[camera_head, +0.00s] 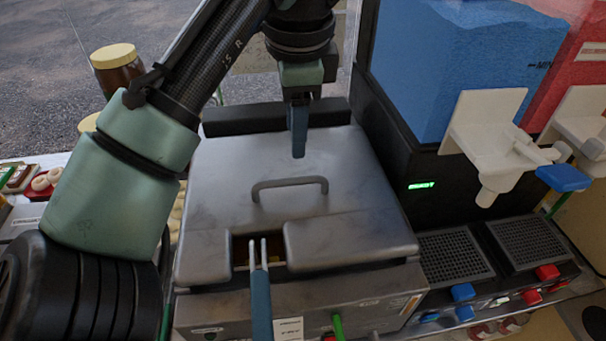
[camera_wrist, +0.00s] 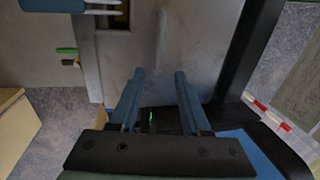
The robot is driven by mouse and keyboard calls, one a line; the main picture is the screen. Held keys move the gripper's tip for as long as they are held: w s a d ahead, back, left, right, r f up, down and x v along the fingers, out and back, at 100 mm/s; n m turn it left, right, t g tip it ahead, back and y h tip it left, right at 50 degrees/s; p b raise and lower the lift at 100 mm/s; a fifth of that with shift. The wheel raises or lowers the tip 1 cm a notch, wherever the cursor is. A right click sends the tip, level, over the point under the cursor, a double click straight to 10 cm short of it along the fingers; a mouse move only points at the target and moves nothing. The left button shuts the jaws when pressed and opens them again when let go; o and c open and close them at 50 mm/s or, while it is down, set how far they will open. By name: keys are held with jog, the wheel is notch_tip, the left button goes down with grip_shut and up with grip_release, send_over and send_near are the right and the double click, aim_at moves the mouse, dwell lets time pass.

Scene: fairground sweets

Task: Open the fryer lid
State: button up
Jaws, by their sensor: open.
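The fryer lid (camera_head: 225,165) is a grey metal plate lying shut on the fryer (camera_head: 230,308), with a notch in its front edge. Its bar handle (camera_head: 290,183) stands near the middle. My gripper (camera_head: 298,154) points down over the rear half of the lid, behind the handle in the head view. In the wrist view the two blue fingers of my gripper (camera_wrist: 158,76) are apart with nothing between them, and the lid (camera_wrist: 190,40) lies beyond them. I cannot tell the exact gap between fingertips and lid.
A blue basket handle (camera_head: 261,305) sticks out through the lid's notch. A black drink machine with a blue tank (camera_head: 460,60) and white taps (camera_head: 490,145) stands close on the right. A jar (camera_head: 117,68) stands at the back left. A green handle (camera_head: 338,327) is at the fryer's front.

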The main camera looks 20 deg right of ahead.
aim_at(295, 179)
jog(key=f, duration=0.3)
jog(key=w+f, duration=0.1)
jog(key=f, duration=0.3)
jog(key=w+f, duration=0.1)
jog(key=f, duration=0.2)
jog(key=shift+d+f, duration=0.15)
jog(key=shift+d, duration=0.15)
grip_shut()
dwell(0.9)
